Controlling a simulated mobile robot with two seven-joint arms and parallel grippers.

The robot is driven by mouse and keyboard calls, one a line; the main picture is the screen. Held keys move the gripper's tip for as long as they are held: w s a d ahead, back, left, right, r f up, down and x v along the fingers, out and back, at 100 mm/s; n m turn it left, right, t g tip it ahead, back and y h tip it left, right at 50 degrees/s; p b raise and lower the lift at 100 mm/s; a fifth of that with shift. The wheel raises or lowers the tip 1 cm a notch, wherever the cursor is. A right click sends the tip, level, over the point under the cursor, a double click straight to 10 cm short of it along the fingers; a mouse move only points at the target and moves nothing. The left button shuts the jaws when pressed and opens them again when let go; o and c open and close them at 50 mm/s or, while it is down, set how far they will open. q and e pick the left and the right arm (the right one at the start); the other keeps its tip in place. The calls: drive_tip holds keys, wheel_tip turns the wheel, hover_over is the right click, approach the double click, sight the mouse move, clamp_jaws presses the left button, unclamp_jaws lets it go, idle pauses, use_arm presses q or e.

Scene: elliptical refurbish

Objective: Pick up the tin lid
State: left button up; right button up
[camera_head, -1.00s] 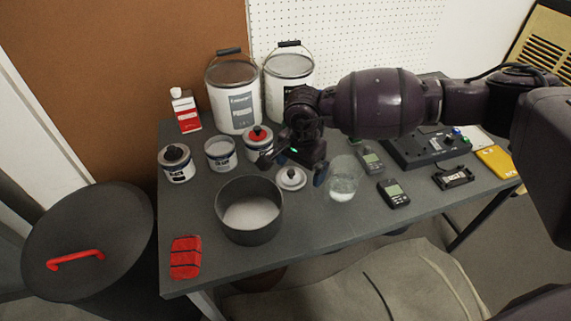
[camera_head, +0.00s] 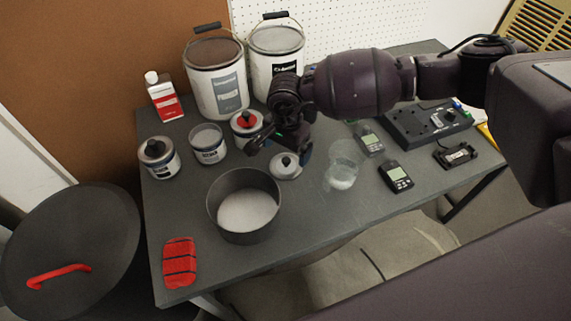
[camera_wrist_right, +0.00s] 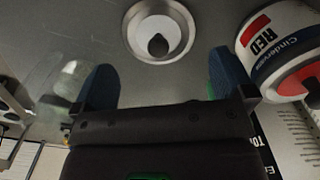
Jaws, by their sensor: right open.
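The tin lid (camera_head: 283,171) is a pale round disc with a dark knob, lying flat on the grey table. In the right wrist view the lid (camera_wrist_right: 148,27) sits at the top middle, beyond the fingertips. My right gripper (camera_head: 279,149) is over the table just behind and above the lid. Its blue fingers are open and apart, with nothing between them in the right wrist view (camera_wrist_right: 160,84). Neither finger appears to touch the lid. My left gripper is not in view.
A red-labelled tin (camera_wrist_right: 278,42) stands close to the right gripper. A clear beaker (camera_head: 343,168) stands right of the lid. A dark pot (camera_head: 218,228) is at front left. Meters (camera_head: 396,177) lie further right. Buckets (camera_head: 217,90) stand behind.

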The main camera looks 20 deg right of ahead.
sight(288, 159)
drive_tip(key=f, duration=0.3)
drive_tip(key=f+b, duration=0.1)
drive_tip(key=f, duration=0.1)
drive_tip(key=shift+w+d, duration=0.1)
drive_tip(key=shift+d, duration=0.2)
drive_tip(key=c, duration=0.6)
drive_tip(key=shift+r, duration=0.2)
